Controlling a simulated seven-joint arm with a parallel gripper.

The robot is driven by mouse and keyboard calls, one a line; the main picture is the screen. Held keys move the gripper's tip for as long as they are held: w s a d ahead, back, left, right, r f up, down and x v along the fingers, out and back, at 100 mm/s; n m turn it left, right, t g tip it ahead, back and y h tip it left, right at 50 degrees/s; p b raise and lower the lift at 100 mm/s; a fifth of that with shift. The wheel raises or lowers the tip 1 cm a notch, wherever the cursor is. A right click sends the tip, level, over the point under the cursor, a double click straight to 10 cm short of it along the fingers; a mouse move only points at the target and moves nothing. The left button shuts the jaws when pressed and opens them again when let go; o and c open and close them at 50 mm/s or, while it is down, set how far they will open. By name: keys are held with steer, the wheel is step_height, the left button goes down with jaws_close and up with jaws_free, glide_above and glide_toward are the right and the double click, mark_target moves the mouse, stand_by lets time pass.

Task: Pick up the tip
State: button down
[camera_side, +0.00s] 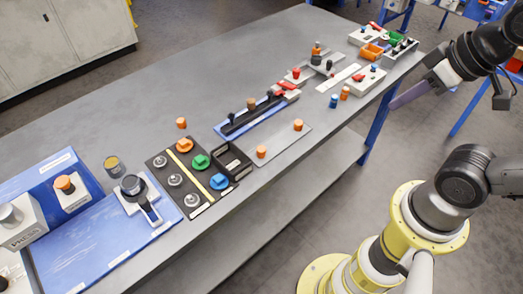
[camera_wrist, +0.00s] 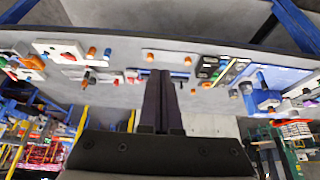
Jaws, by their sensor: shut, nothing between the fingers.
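I cannot tell which small part is the tip. Candidates in the side view are a loose blue cylinder (camera_side: 333,101) and an orange one (camera_side: 345,93) at the table's right front. Two orange pegs (camera_side: 298,125) (camera_side: 261,152) stand on a grey plate, and another orange piece (camera_side: 181,123) stands alone farther left. My gripper (camera_side: 393,104) is at the right, beyond the table's front edge, apart from every part. In the wrist view its dark fingers (camera_wrist: 160,74) are together, with nothing between them.
The long grey table (camera_side: 225,85) holds a blue mat (camera_side: 110,240) at left and a black board (camera_side: 205,205) with coloured knobs. The back middle is clear.

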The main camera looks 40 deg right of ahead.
steer(key=c, duration=1.5)
jaws_free()
steer(key=shift+c, duration=0.2)
steer(key=o, duration=1.1)
